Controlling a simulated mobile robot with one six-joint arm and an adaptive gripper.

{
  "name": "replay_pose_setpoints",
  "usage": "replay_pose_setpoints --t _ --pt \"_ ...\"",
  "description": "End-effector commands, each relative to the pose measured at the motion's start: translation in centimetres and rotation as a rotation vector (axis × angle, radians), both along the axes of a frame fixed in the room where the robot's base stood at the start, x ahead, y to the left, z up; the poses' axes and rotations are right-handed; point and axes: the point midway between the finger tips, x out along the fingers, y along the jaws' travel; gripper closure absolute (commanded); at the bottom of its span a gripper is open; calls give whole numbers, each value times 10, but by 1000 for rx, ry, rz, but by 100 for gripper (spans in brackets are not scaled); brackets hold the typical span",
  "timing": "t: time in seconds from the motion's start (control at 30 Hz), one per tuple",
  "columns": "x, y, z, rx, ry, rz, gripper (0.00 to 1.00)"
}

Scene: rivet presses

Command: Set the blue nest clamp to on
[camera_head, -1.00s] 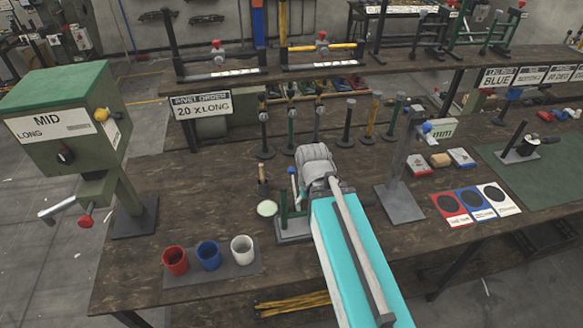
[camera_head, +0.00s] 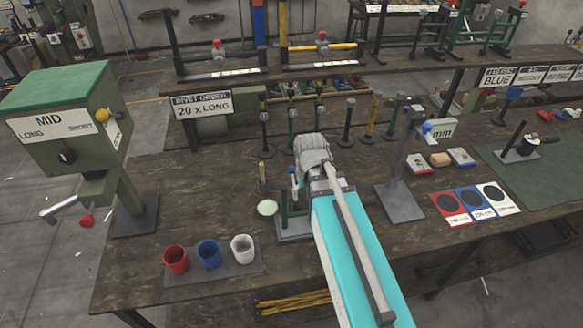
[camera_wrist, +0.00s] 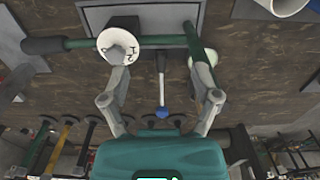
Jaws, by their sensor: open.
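The blue clamp lever, a thin pale rod with a blue ball end (camera_wrist: 162,112), stands out from a grey plate with a green frame (camera_wrist: 70,43) in the wrist view. My gripper (camera_wrist: 162,82) is open, with one finger on each side of the lever and a gap to both. In the head view the blue ball (camera_head: 293,170) shows just left of my gripper (camera_head: 301,183), above the small green fixture (camera_head: 284,212). My wrist and arm hide part of that fixture. I cannot read an on or off mark at the lever.
A white marked dial (camera_wrist: 118,45) is close to the left finger. Red (camera_head: 176,260), blue (camera_head: 209,255) and white (camera_head: 243,249) cups stand on the table front. A grey gauge stand (camera_head: 400,200) is right of my arm. Several upright posts stand behind.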

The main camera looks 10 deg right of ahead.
Motion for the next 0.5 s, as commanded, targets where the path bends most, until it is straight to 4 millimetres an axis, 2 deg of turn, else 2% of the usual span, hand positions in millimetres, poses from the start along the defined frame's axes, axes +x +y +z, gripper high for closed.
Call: replay_pose_setpoints --t 0.03,0.5 --pt "18 0 4 4 1 10 20" --pt "150 -5 27 44 6 147 20"
